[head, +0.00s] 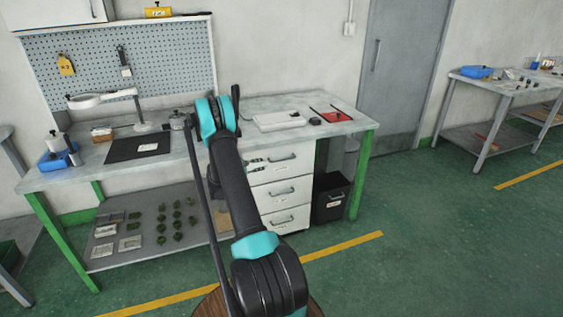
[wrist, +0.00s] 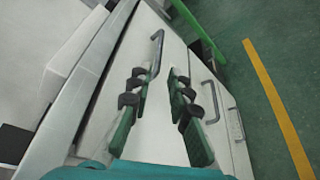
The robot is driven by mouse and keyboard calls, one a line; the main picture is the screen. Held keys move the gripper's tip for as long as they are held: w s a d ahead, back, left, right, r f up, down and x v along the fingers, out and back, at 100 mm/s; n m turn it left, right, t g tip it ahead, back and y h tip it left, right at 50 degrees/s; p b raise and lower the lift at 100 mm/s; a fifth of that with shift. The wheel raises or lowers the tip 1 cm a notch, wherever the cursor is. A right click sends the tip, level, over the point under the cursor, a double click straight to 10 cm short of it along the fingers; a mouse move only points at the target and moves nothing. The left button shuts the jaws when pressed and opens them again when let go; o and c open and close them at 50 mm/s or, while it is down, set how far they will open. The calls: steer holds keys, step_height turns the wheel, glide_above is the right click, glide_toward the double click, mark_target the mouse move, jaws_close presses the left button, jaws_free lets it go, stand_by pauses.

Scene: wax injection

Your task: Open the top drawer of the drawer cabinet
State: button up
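The white drawer cabinet (head: 287,211) stands under the workbench, with three drawers stacked one above another. The top drawer (head: 268,174) looks shut, and its dark bar handle (head: 283,157) shows to the right of my arm. In the wrist view the top drawer's handle (wrist: 158,50) lies just ahead of my gripper (wrist: 161,76). My gripper is open and empty, with its green fingers with black pads apart on either side of the line to the handle. The handle looks apart from the fingers. In the head view my arm hides the left part of the drawer front.
The workbench top (head: 235,145) overhangs the cabinet. A black bin (head: 330,197) stands to the cabinet's right, beside the green bench leg (head: 362,175). The green floor in front is clear, with a yellow line (head: 345,249) across it.

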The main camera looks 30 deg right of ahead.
mark_target(281, 160)
steer(key=x, duration=1.5)
steer(key=shift+w+f, duration=0.1)
steer(key=shift+c, duration=0.6)
jaws_close()
